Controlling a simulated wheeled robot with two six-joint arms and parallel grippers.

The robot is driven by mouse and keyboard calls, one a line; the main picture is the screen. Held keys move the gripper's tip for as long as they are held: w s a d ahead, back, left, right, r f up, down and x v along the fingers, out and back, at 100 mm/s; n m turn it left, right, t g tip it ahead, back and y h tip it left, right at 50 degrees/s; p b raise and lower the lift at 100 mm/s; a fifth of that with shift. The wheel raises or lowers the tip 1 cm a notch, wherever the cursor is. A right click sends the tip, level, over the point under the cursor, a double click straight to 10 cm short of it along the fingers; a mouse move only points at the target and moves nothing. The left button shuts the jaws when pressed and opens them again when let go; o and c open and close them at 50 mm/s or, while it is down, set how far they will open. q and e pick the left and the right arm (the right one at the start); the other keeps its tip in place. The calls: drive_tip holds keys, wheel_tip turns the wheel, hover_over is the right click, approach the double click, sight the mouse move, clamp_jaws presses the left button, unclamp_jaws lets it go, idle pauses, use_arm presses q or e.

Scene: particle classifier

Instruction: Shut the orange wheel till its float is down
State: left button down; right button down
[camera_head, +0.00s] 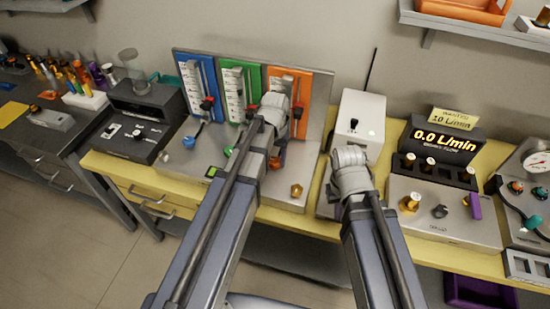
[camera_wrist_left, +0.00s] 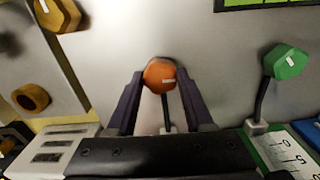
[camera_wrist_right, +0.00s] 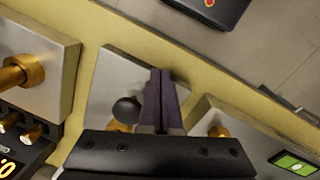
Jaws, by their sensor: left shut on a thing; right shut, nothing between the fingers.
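The orange wheel (camera_wrist_left: 159,76), with a white mark on its face, sits between my left gripper's fingers (camera_wrist_left: 161,82), which are shut on it. In the head view, part of the orange wheel (camera_head: 278,160) shows beside my left arm. The orange flow column (camera_head: 302,82) stands behind my left gripper, whose wrist covers much of it; I cannot make out its float. My right gripper (camera_wrist_right: 160,75) is shut and empty above a small metal plate with a dark round knob (camera_wrist_right: 127,110).
The green wheel (camera_head: 229,151) and blue wheel (camera_head: 189,142) stand left of the orange one. A brass knob (camera_head: 296,190) is to its right. A white box (camera_head: 360,112) and a lit 0.0 L/min display (camera_head: 445,140) stand further right.

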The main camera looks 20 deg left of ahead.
use_arm(q)
drive_tip(key=m, duration=0.4)
drive_tip(key=shift+m, duration=0.3)
drive_tip(key=m, duration=0.3)
drive_tip(key=shift+m, duration=0.4)
drive_tip(key=m, duration=0.4)
drive_tip(key=shift+m, duration=2.2)
drive_tip(key=shift+c, duration=1.4)
unclamp_jaws()
drive_tip(key=shift+r, duration=0.1)
use_arm(e)
drive_tip(key=shift+r, duration=0.1)
